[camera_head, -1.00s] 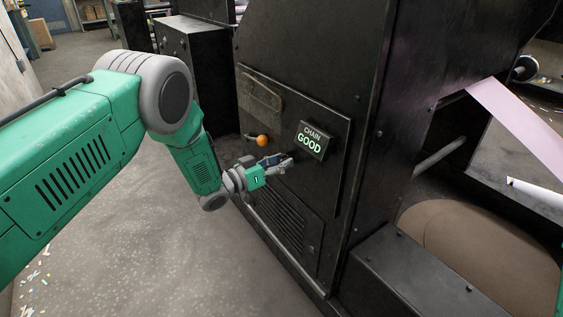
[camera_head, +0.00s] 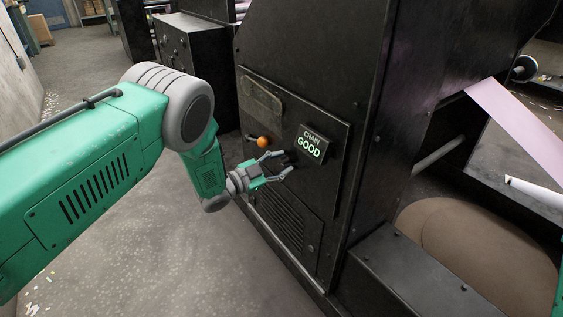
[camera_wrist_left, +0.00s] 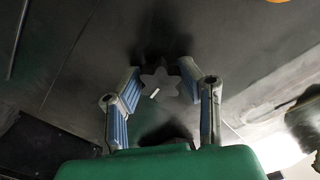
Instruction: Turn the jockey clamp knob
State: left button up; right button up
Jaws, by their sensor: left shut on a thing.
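The jockey clamp knob, a dark star-shaped knob (camera_wrist_left: 160,84) with a small white mark, shows in the left wrist view between two blue-padded fingers. In the head view the knob (camera_head: 289,159) is a small dark shape on the black machine's side panel, left of the lit "CHAIN GOOD" sign (camera_head: 312,146). My left gripper (camera_head: 283,163) is shut on the knob, with one finger on each side of it. The fingers partly cover the knob in the head view. My right gripper is not in view.
An orange ball-ended lever (camera_head: 263,142) sticks out just left of and above my left gripper. Vent slots (camera_head: 281,224) lie below it on the panel. A large brown roll (camera_head: 478,245) lies at the right. The floor (camera_head: 200,270) left of the machine is open.

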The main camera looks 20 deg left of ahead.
pick_arm(q)
jog(key=m, duration=0.3)
jog(key=shift+m, duration=0.4)
jog(key=m, duration=0.3)
jog(key=shift+d+m+p, duration=0.1)
jog(key=shift+m+p, duration=0.2)
jog(key=shift+p, duration=0.1)
jog(key=m, duration=0.5)
jog(key=shift+f, duration=0.15)
jog(key=shift+s+m, duration=0.1)
jog(key=shift+m, duration=1)
jog(key=shift+f, duration=0.15)
jog(key=o, duration=1.1)
jog(key=shift+r, duration=0.2)
